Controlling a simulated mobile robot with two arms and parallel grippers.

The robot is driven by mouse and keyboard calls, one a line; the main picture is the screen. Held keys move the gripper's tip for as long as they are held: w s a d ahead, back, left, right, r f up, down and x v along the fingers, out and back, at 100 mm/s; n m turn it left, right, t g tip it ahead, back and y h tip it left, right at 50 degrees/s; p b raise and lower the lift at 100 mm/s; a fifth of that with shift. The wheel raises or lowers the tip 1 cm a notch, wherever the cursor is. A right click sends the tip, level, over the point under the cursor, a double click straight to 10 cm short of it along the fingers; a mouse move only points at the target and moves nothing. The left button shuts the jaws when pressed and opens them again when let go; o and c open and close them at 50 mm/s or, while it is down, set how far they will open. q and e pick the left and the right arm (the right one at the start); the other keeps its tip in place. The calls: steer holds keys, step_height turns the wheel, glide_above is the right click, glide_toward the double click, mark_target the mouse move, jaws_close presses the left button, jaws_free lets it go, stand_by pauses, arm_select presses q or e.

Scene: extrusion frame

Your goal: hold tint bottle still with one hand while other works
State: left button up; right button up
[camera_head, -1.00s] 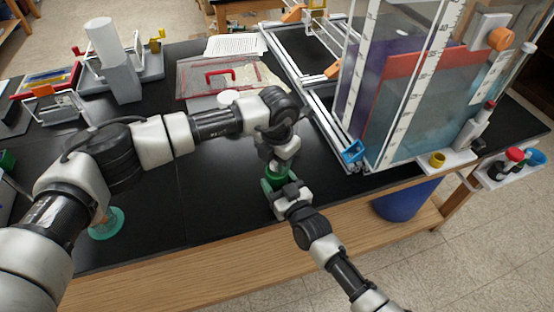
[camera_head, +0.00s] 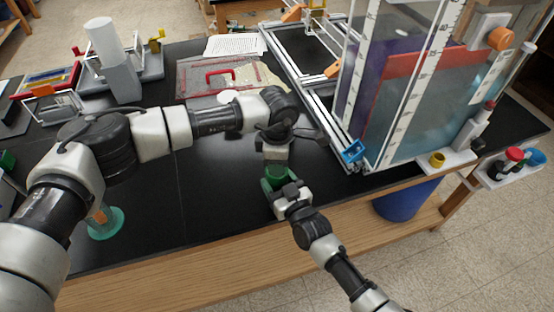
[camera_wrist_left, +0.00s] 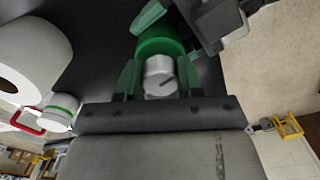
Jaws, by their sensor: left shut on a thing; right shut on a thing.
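The tint bottle (camera_wrist_left: 160,47) shows in the left wrist view as a green cylinder with a pale grey cap (camera_wrist_left: 160,76) that bears a dark line. My left gripper (camera_wrist_left: 160,82) is shut on the cap, one green finger on either side. My right gripper (camera_head: 277,183) is shut around the bottle's body, from the table's front edge side in the head view. The bottle is mostly hidden there by both grippers. My left gripper (camera_head: 275,164) is right above my right one.
The tall graduated tank (camera_head: 400,100) and its white rail frame (camera_head: 316,104) stand to the right. A red-handled tray (camera_head: 190,84) and papers (camera_head: 235,45) lie behind. A teal-based item (camera_head: 106,225) stands at left. The black tabletop (camera_head: 190,200) between is clear.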

arm_select(q)
steer(key=shift+r+m, duration=0.1)
steer(key=shift+m, duration=1.5)
arm_select(e)
steer(key=shift+d+f, duration=0.1)
arm_select(q)
steer(key=shift+w, duration=0.1)
steer(key=shift+a, duration=0.1)
steer(key=o, duration=0.9)
steer(key=shift+o, duration=0.2)
step_height(320, 180, up, 12)
arm_select(e)
steer(key=o, duration=1.1)
